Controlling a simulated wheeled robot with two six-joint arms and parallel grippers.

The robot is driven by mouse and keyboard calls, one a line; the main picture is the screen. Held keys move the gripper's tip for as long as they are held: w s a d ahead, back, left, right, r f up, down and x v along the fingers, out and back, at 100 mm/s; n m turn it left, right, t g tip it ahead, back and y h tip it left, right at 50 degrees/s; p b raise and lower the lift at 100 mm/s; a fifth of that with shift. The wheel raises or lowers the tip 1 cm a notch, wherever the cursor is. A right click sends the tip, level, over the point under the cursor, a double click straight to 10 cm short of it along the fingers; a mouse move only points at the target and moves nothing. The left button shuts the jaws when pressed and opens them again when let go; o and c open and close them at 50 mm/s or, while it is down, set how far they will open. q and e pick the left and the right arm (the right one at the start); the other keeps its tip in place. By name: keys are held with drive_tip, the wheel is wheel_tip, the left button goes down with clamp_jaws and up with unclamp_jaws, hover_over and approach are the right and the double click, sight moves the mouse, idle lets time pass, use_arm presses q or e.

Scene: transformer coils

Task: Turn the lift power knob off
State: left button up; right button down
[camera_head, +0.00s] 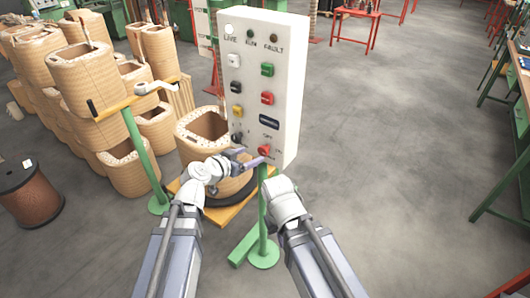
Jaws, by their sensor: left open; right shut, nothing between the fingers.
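A tall white control panel (290,95) stands on a green post in the middle. A red rotary knob (264,150) sits low on its right side, near small on and off lettering. A darker knob (237,138) sits to its left, partly behind my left gripper. I cannot tell whether a finger touches the knob. My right gripper (278,183) is shut and empty, lower and to the right; its fingertips hardly show.
Several wound coils (85,75) crowd the left, and one stands in an orange-edged base behind the panel. A green post with a crank (155,87) stands left of the panel. A dark spool (30,195) is at far left. The grey floor at right is clear up to the green bench.

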sight(262, 151)
use_arm(q)
drive_tip(key=b+x, duration=0.2)
drive_tip(key=x, duration=0.5)
drive_tip(key=shift+w+f+b, duration=0.15)
drive_tip(key=shift+b, duration=0.15)
drive_tip(key=shift+c, duration=0.3)
clamp_jaws()
